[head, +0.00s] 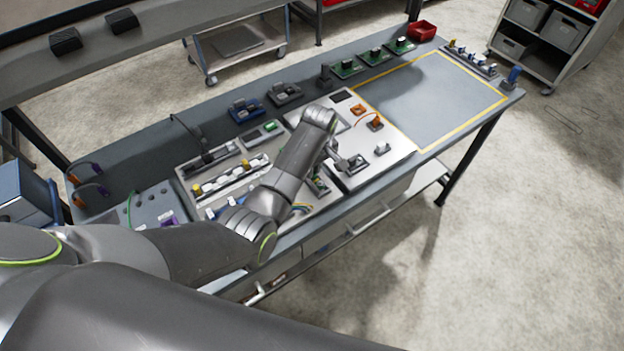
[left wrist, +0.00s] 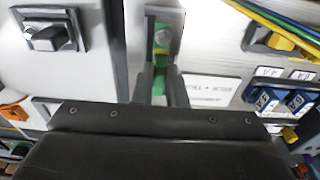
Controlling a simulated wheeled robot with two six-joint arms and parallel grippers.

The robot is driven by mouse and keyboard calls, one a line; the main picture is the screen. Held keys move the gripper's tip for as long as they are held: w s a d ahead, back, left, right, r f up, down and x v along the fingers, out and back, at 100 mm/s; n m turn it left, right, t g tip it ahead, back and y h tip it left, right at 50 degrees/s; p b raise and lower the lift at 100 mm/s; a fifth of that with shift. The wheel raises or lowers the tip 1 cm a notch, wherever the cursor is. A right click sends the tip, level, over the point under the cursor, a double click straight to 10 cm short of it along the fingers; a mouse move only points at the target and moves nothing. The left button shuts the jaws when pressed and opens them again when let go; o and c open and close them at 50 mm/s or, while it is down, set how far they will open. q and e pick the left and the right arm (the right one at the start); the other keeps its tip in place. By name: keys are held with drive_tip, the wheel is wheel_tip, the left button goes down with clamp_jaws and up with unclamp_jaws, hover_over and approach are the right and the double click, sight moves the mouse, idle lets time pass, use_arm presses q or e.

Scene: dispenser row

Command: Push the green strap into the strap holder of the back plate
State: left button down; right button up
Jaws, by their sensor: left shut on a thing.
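The green strap (left wrist: 159,77) shows in the left wrist view between the two dark fingers of my left gripper (left wrist: 160,88), which is shut on it. The strap runs up to the narrow grey strap holder (left wrist: 151,22) on the pale back plate (left wrist: 208,50). Green also shows within the holder around a small light round part (left wrist: 162,37); I cannot tell how deep the strap sits. In the head view my left arm reaches over the panels, with the gripper (head: 322,172) low by the green parts, its fingertips partly hidden.
A dark knob in a black frame (left wrist: 48,38) lies left of the holder. Blue connectors (left wrist: 280,100) and a yellow part (left wrist: 272,40) with coloured wires lie to the right. In the head view a yellow-bordered area (head: 440,90) of the bench is clear.

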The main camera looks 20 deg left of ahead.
use_arm(q)
drive_tip(key=shift+f, duration=0.3)
drive_tip(key=shift+f, duration=0.3)
drive_tip(key=c, duration=1.2)
unclamp_jaws()
drive_tip(key=shift+r, duration=0.1)
drive_tip(key=shift+r, duration=3.45)
